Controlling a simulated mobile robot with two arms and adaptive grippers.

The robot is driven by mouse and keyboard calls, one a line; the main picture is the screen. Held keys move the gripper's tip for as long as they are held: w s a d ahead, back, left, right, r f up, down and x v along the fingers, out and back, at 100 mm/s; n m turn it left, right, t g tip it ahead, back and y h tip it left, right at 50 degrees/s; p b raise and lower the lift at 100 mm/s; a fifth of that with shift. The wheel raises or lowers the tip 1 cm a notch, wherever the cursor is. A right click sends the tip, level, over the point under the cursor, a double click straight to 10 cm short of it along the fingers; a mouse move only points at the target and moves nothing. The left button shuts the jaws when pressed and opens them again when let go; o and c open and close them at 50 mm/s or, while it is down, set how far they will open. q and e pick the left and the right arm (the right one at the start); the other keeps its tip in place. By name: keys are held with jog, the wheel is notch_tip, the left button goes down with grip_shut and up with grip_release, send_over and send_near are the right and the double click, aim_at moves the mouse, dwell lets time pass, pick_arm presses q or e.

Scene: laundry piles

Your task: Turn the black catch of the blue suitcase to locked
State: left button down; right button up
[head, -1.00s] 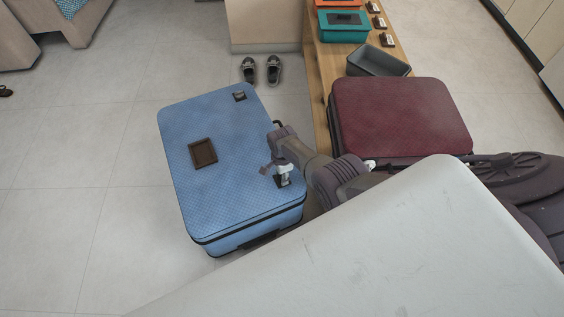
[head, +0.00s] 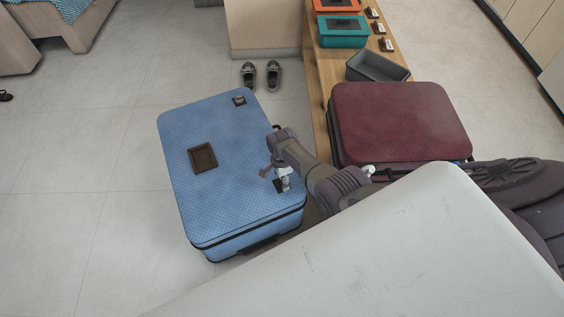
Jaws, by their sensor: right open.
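The blue suitcase (head: 225,205) lies flat and closed on the floor, left of centre. A small dark catch (head: 239,100) sits on its lid near the far right corner. Another small black piece (head: 279,187) shows on the lid near the right edge, partly covered by my right gripper (head: 275,178). My right gripper is open over that part of the lid. I cannot tell whether its fingers touch the black piece, nor which way that piece is turned. My left gripper is not in view.
A brown square frame (head: 202,158) lies on the suitcase lid. Shoes (head: 273,74) stand behind.

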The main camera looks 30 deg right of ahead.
notch_tip(320, 180, up, 11)
dwell(0.4)
jog(key=shift+s+f, duration=0.1)
jog(key=shift+f, duration=0.05)
